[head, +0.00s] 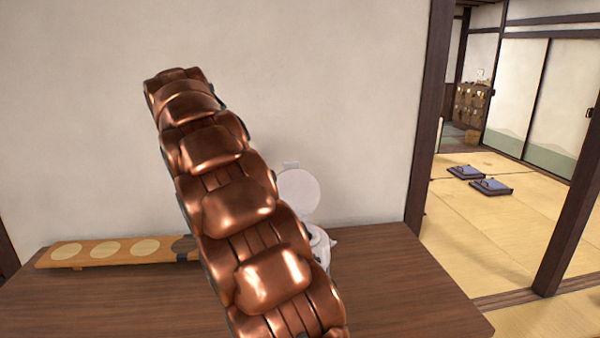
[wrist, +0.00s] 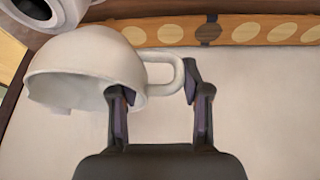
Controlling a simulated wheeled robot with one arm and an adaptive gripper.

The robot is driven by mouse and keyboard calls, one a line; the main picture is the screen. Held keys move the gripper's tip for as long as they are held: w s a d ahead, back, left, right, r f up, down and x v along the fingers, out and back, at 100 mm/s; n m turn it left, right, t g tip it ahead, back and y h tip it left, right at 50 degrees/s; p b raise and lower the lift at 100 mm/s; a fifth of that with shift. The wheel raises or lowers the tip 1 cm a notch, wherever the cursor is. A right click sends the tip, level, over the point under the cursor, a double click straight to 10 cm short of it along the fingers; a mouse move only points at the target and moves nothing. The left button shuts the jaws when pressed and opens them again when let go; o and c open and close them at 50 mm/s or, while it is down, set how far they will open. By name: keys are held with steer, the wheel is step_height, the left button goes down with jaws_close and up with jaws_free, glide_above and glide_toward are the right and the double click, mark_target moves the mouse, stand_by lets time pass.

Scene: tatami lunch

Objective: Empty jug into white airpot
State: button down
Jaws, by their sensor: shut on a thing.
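The white airpot stands on the wooden table, partly hidden behind my arm in the head view. Its round lid (head: 298,191) is raised, and a little of its body (head: 322,250) shows. In the wrist view the airpot (wrist: 78,9) is at the top left corner, with a dark round opening. My gripper (wrist: 154,88) is shut on the jug's handle. The jug and gripper are hidden in the head view.
A long wooden board with pale round spots (head: 105,251) lies at the back left of the table (head: 400,290), against the wall. The table's right part is clear. A dark post (head: 432,120) and a tatami room with blue cushions (head: 490,187) are at the right.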

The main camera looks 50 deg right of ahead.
steer(key=shift+d+r, duration=0.1)
steer(key=shift+r, duration=0.3)
steer(key=s+d+r+m+t+y+b, duration=0.1)
steer(key=s+d+r+t+y+b, duration=0.1)
steer(key=s+d+r+t+y, duration=0.2)
steer(key=shift+s+d+r+m+y, duration=0.3)
steer(key=shift+s+d+r+y, duration=0.4)
steer(key=shift+d+r, duration=1.2)
steer(key=shift+s+a+r, duration=0.1)
steer(key=shift+r, duration=0.45)
steer(key=shift+s+d+r+m+t+y, duration=0.2)
steer(key=shift+s+d+r+t+y, duration=0.3)
steer(key=shift+d+r+t+y, duration=0.25)
steer(key=shift+s+d+r+m+t+y, duration=0.2)
steer(key=shift+s+d+r+t+y, duration=0.35)
steer(key=shift+r+y, duration=0.25)
stand_by(1.2)
steer(key=shift+s+d+r+t+y, duration=0.35)
steer(key=shift+d+r+t, duration=0.15)
steer(key=shift+d+r, duration=0.15)
stand_by(0.4)
steer(key=shift+s+d+r+m+t+y+b, duration=0.4)
steer(key=shift+s+d+t+y, duration=0.1)
steer(key=shift+d, duration=0.15)
